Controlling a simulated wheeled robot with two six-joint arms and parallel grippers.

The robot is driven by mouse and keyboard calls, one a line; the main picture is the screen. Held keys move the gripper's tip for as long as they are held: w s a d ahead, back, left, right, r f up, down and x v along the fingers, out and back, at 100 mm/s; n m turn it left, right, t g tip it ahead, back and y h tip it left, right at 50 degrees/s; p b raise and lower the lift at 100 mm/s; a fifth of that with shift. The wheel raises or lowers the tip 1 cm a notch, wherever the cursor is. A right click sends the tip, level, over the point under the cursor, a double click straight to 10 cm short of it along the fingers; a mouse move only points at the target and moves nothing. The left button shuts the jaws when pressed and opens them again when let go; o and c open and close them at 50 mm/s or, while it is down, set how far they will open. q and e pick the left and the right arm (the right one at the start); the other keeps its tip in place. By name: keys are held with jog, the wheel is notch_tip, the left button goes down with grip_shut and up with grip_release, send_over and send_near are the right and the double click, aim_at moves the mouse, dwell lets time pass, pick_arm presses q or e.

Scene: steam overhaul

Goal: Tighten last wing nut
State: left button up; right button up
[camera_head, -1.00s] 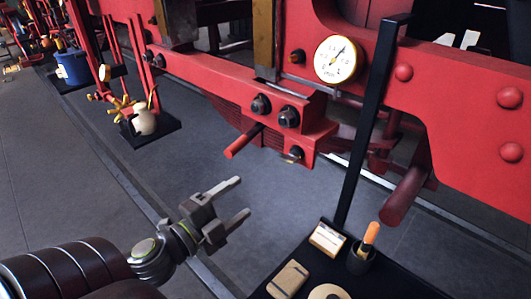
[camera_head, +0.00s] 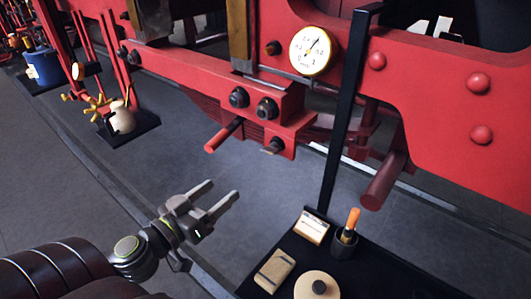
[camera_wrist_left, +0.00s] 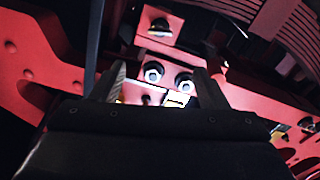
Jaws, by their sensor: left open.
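A small dark fitting (camera_head: 272,146) with a tan part sits low on the red bracket (camera_head: 290,98) in the head view. It may be the wing nut, but its wings are too small to make out. Two dark round nuts (camera_head: 238,97) (camera_head: 267,108) sit above it on the bracket face. My left gripper (camera_head: 220,190) is open and empty, in front of and below the bracket, apart from it. In the left wrist view the bracket with its two round nuts (camera_wrist_left: 153,73) shows between the open fingers (camera_wrist_left: 163,85). My right gripper is out of view.
A red rod (camera_head: 223,135) juts out left of the fitting. A black post (camera_head: 345,120) rises from a black tray (camera_head: 375,280) holding a cup (camera_head: 343,245) with an orange handle. A white gauge (camera_head: 311,50) is above. Floor left of the tray is clear.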

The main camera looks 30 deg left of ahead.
aim_at(267, 152)
pick_arm(q)
jog(key=w, duration=0.5)
jog(key=w+d, duration=0.1)
jog(key=w, duration=0.5)
jog(key=w+b, duration=0.1)
jog(key=w, duration=0.5)
jog(key=shift+w+d, duration=0.15)
jog(key=shift+d, duration=0.05)
jog(key=c, duration=1)
jog(key=shift+m+p, duration=0.45)
jog(key=shift+m, duration=1.15)
